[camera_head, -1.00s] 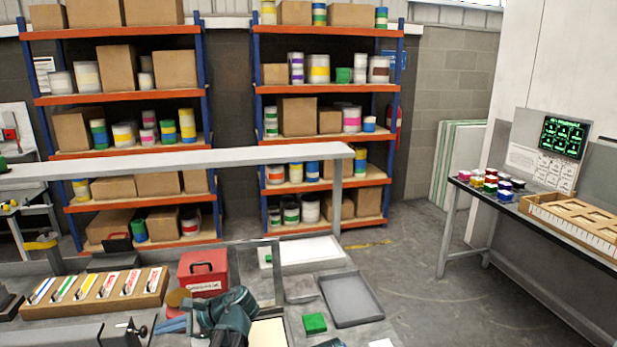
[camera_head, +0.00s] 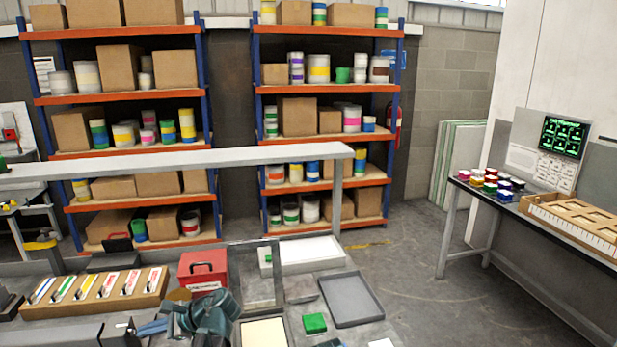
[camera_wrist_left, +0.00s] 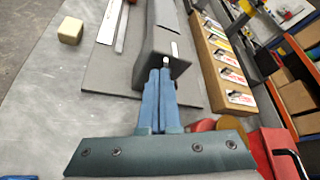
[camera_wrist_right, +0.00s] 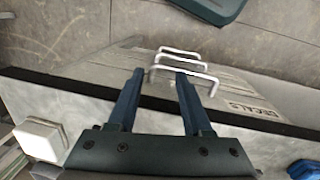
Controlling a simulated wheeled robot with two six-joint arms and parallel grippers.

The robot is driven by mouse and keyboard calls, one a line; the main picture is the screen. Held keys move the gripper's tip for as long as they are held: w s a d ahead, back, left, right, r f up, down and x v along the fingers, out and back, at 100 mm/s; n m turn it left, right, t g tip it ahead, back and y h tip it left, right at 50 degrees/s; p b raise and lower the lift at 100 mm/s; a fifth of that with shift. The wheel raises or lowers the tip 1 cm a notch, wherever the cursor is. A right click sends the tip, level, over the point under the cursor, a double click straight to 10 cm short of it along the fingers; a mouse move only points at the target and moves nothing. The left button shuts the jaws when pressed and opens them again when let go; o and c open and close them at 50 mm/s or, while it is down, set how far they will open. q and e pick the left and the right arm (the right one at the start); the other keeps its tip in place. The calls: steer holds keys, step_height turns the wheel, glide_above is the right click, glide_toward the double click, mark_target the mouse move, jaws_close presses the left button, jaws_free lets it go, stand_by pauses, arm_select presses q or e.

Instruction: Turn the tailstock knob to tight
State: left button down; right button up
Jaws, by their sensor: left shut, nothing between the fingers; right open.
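The tailstock (camera_head: 116,332) is a dark grey block at the lower left of the head view. In the left wrist view the tailstock (camera_wrist_left: 170,35) stands just beyond my fingers, with a small white mark on its end face. My left gripper (camera_head: 150,327) is at that end, fingers shut together with nothing between them. The left wrist view shows the same fingertips (camera_wrist_left: 160,74) at or very near the end face; contact cannot be told. The black knob is hidden by the fingers. My right gripper (camera_wrist_right: 160,80) is open and empty above wire handles (camera_wrist_right: 180,65).
A wooden rack of coloured cards (camera_head: 95,295) lies behind the tailstock. A red box (camera_head: 203,270) stands to the right of the rack. A grey tray (camera_head: 350,299) and a green block (camera_head: 314,323) lie farther right. A wooden block (camera_wrist_left: 70,31) shows in the left wrist view.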

arm_select(q)
steer(key=shift+w+f, duration=0.25)
steer(key=shift+f, duration=0.05)
stand_by(0.4)
steer(key=shift+w+a+r, duration=0.2)
steer(key=shift+w+r, duration=0.15)
steer(key=shift+w, duration=0.25)
stand_by(0.6)
steer(key=shift+r, duration=0.15)
steer(key=w+d, duration=0.1)
steer(key=d, duration=0.5)
steer(key=shift+r+p, duration=0.2)
steer(key=shift+p, duration=0.25)
steer(key=shift+s+a+f+m+g+y+b, duration=0.1)
steer(key=shift+a+m+g+y+b, duration=0.2)
steer(key=shift+a+m+g+b, duration=0.55)
steer(key=shift+w+a+f+m+g+y+b, duration=0.1)
steer(key=shift+a+m+g+y+b, duration=0.35)
steer(key=shift+a, duration=0.7)
steer(key=shift+s+a+m+g+y+b, duration=0.15)
steer(key=shift+a+m+g+b, duration=0.35)
steer(key=shift+a+g+b, duration=0.4)
